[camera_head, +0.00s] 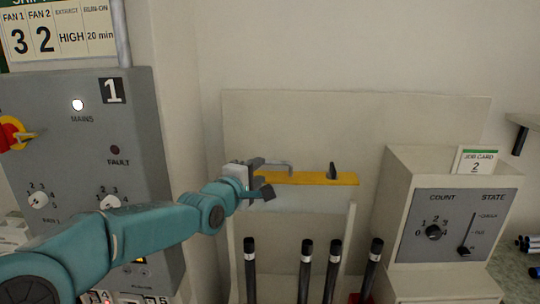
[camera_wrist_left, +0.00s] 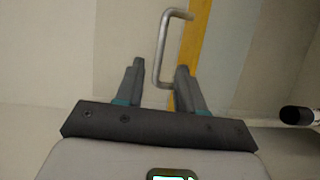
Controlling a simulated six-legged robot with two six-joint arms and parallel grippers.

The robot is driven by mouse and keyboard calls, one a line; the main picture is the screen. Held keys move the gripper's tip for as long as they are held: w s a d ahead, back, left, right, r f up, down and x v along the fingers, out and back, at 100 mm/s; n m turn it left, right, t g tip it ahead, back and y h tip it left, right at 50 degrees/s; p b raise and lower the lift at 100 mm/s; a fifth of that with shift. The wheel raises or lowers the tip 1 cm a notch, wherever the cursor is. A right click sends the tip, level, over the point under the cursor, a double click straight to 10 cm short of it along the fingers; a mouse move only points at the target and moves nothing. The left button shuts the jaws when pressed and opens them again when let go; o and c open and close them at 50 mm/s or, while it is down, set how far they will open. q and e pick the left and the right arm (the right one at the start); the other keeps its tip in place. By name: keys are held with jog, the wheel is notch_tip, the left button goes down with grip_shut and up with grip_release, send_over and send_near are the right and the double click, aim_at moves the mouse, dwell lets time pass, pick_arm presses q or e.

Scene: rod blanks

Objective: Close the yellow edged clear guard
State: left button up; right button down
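The guard's yellow edge (camera_head: 315,178) is a level strip in front of the pale back panel. Its clear pane is hard to make out in the head view. A grey bent-rod handle (camera_head: 282,164) is at the strip's left end. In the wrist view the handle (camera_wrist_left: 158,60) stands beside the yellow edge (camera_wrist_left: 198,40). My left gripper (camera_head: 262,178) is at this handle, fingers apart. In the wrist view its fingers (camera_wrist_left: 158,82) lie on either side of the handle's long bar, with gaps showing. My right gripper is out of view.
Several black rods with pale bands (camera_head: 306,265) stand upright below the strip. A control box (camera_head: 452,222) with a job card is at right. A grey switch panel (camera_head: 85,130) is at left, behind my arm.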

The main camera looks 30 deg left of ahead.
aim_at(270, 163)
pick_arm(q)
jog(key=w, duration=0.2)
jog(key=w+p, duration=0.1)
jog(key=w, duration=0.1)
jog(key=w+a+p, duration=0.1)
jog(key=w, duration=0.2)
jog(key=shift+f, duration=0.25)
jog(key=shift+w+d, duration=0.1)
jog(key=shift+c, duration=0.3)
jog(key=shift+f, duration=0.1)
grip_shut()
